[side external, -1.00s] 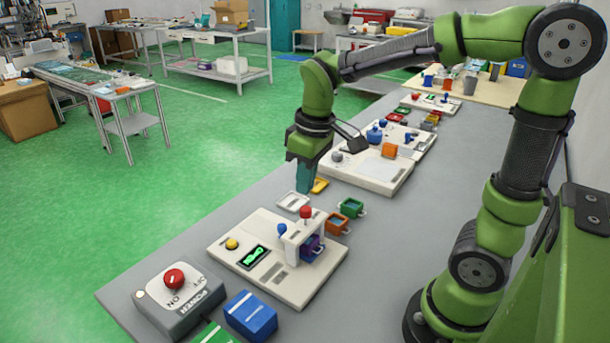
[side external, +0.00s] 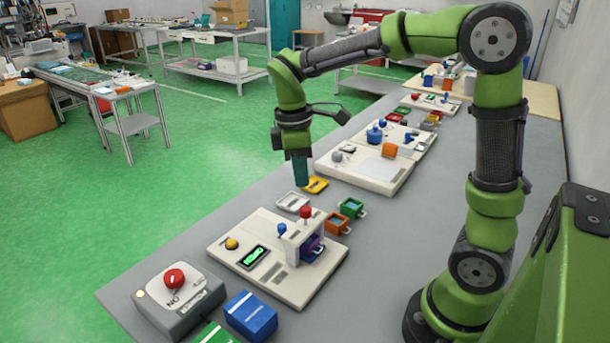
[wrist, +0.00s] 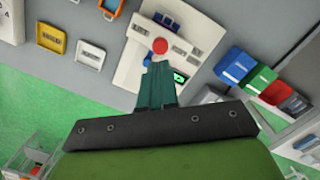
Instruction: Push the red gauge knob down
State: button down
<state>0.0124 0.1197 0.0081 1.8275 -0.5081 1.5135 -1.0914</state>
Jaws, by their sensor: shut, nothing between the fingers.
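The red gauge knob (side external: 305,211) stands upright on top of a small white gauge housing (side external: 303,235) on a white station board (side external: 225,257). In the wrist view the red knob (wrist: 160,46) shows just beyond my fingertips. A blue knob (side external: 282,229) is to its left, and a purple box (side external: 312,248) sits in the housing. My gripper (side external: 301,184) is shut and empty, pointing down, above and behind the red knob, apart from it. Its teal fingers also show in the wrist view (wrist: 160,65). A green-lit display (side external: 253,257) and a yellow button (side external: 232,244) are on the board.
White (side external: 293,202) and yellow (side external: 316,185) trays lie behind the board. Orange (side external: 337,224) and green (side external: 352,208) boxes stand to its right. A grey box with a red dial (side external: 174,279) and a blue box (side external: 250,316) are in front.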

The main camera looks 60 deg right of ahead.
jog(key=shift+s+d+f, duration=0.1)
jog(key=shift+s+f, duration=0.05)
jog(key=shift+f, duration=1.4)
jog(key=shift+s+d+f, duration=0.1)
jog(key=shift+f, duration=2.3)
jog(key=shift+w+a+r, duration=0.25)
jog(key=shift+w+a, duration=0.25)
jog(key=shift+w, duration=0.1)
jog(key=shift+w+a+r, duration=0.25)
jog(key=shift+w+a, duration=0.2)
jog(key=shift+w, duration=0.15)
jog(key=shift+r, duration=0.1)
notch_tip(320, 180, up, 17)
send_over(305, 208)
jog(key=w+a, duration=0.3)
jog(key=w, duration=0.1)
jog(key=shift+s+f, duration=0.1)
jog(key=shift+f, duration=0.1)
